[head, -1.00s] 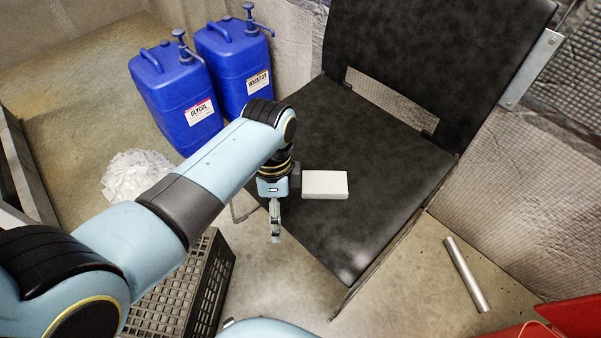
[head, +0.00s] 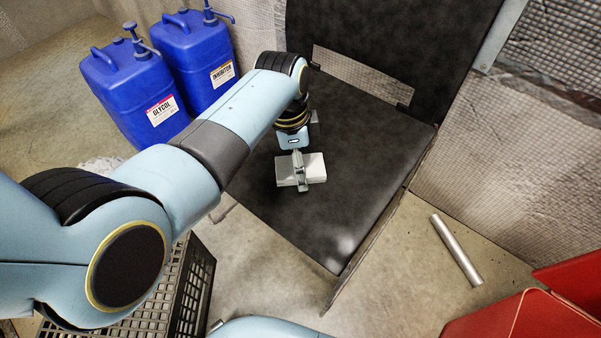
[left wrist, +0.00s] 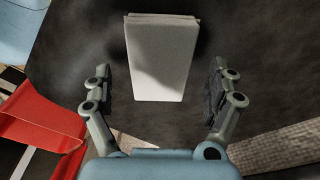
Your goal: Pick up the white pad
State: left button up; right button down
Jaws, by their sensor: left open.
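The white pad (head: 315,167) lies flat on the black seat of a chair. My left gripper (head: 302,186) is over the pad in the head view and hides part of it. In the left wrist view the pad (left wrist: 160,58) lies ahead, between the lines of the two open fingers, with its near end just beyond or level with the fingertips (left wrist: 160,80). The fingers stand apart on either side and hold nothing. I cannot tell the exact height of the fingers above the seat. My right gripper is not in view.
The black chair (head: 365,150) has a tall backrest behind the pad. Two blue jugs (head: 135,85) stand at the left. A black crate (head: 190,290) is on the floor below. A metal tube (head: 456,250) and a red container (head: 520,320) are at the right.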

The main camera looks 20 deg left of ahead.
pick_arm(q)
jog(key=shift+f, duration=0.75)
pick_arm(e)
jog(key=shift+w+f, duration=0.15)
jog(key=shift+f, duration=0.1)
pick_arm(q)
jog(key=shift+r, duration=0.1)
jog(key=c, duration=1.2)
